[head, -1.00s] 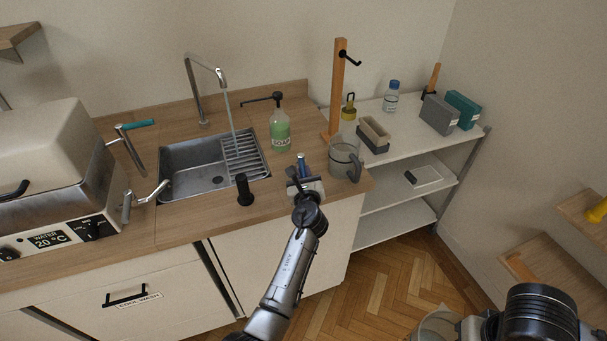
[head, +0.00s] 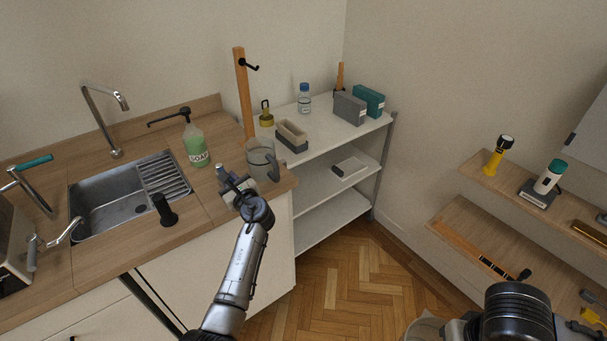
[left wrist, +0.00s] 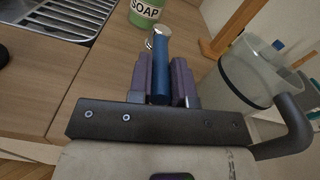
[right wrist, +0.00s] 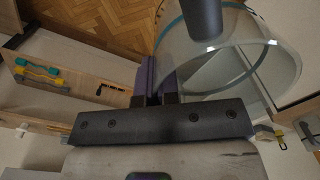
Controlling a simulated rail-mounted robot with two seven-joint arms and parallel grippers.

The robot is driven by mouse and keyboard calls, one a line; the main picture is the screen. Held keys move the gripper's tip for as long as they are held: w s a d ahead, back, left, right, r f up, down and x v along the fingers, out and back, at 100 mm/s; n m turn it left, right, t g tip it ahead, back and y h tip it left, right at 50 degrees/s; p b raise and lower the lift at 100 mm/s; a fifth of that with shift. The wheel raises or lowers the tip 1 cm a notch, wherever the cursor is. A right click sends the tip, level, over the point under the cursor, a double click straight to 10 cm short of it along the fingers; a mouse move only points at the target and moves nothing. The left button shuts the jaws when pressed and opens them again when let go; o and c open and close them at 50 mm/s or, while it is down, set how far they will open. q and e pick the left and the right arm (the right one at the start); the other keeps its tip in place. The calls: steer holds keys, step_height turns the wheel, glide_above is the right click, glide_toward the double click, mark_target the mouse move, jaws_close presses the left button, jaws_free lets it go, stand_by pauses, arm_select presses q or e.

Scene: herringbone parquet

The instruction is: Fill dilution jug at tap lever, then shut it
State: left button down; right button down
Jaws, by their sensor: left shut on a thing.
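A clear jug (right wrist: 225,55) with a blue band hangs at my right gripper (right wrist: 155,85). The gripper's fingers look shut on its wall; part of it shows at the bottom of the head view (head: 425,326). Another see-through jug (head: 261,158) with a dark handle stands at the counter's right end. My left gripper (head: 232,185) is shut on a blue cylindrical thing (left wrist: 160,68) with a metal ring, close beside that jug. The tap (head: 102,118) stands behind the sink at left, with no stream visible. I cannot tell which part is its lever.
The sink (head: 130,205), a soap bottle (head: 195,145) and a black cylinder (head: 164,209) are on the counter. A white shelf (head: 330,142) holds a bottle and boxes. Wooden shelves (head: 470,240) with tools are at right. Parquet floor (head: 350,280) is open between.

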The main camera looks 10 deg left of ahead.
arm_select(q)
steer(key=c, duration=1.1)
jaws_free()
steer(key=shift+o, duration=0.2)
steer(key=shift+s+d, duration=0.3)
steer(key=shift+d, duration=0.1)
steer(key=p+v, duration=0.2)
steer(key=v, duration=0.9)
steer(key=shift+p, duration=0.4)
arm_select(e)
step_height(320, 180, up, 3)
steer(key=shift+f, duration=0.15)
